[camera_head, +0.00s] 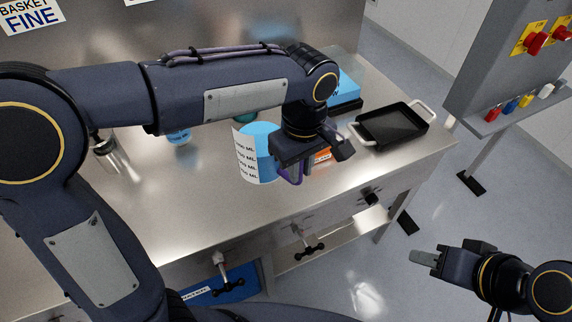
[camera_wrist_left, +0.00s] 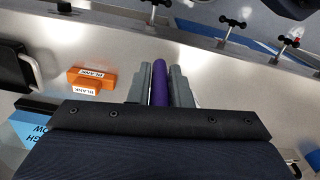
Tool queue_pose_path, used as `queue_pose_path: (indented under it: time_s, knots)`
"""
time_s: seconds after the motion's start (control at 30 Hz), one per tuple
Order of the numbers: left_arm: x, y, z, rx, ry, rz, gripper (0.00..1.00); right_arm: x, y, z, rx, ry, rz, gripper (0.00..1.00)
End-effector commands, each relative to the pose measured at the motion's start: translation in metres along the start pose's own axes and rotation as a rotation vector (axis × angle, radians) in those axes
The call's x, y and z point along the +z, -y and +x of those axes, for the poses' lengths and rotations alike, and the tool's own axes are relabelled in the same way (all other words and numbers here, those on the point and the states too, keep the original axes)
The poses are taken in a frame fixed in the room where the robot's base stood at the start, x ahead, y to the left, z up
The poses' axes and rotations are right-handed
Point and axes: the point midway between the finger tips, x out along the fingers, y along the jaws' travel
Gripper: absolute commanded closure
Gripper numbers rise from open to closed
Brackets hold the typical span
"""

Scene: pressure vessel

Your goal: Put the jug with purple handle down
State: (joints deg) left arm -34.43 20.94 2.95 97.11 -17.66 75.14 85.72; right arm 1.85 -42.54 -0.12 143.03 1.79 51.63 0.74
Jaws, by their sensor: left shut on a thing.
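My right gripper (camera_head: 440,257) is out over the floor at the lower right, away from the bench. Its finger gap is unclear.
The steel bench (camera_head: 215,222) has bare room in front of the jug. A black tray (camera_head: 393,124) stands at the right. An orange block labelled BLANK (camera_wrist_left: 92,80) and a blue-topped box (camera_head: 347,90) are near the gripper. A glass vessel (camera_head: 108,155) is at the left.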

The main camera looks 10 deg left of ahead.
Motion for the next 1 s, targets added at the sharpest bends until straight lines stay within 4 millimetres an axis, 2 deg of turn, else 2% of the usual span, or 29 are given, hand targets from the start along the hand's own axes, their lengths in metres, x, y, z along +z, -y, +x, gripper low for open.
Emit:
queue_pose_path:
  time_s: [0.03,0.17,0.23,0.4,0.63,0.83,1.0]
  knots:
    - [-0.013,-0.006,0.004,-0.006,0.002,-0.007,1.00,-0.003,0.002,-0.005,0.000,0.000,0.000,0.64]
    - [-0.042,-0.020,0.019,-0.004,0.002,-0.006,1.00,-0.005,0.005,-0.011,0.000,0.000,0.000,0.64]
    - [-0.050,-0.024,0.035,-0.006,0.002,-0.003,1.00,-0.006,0.005,-0.011,0.000,0.000,0.000,0.64]
    - [-0.068,-0.034,0.060,-0.003,0.002,-0.002,1.00,-0.007,0.006,-0.014,0.000,0.000,0.000,0.64]
    - [-0.080,-0.040,0.076,-0.003,0.001,-0.003,1.00,-0.008,0.008,-0.017,0.000,0.000,0.000,0.64]
    - [-0.081,-0.041,0.104,-0.002,0.001,0.000,1.00,-0.009,0.008,-0.018,0.000,0.000,0.000,0.64]
    - [-0.081,-0.041,0.108,0.001,-0.001,-0.002,1.00,-0.009,0.008,-0.018,0.000,0.000,0.000,0.64]
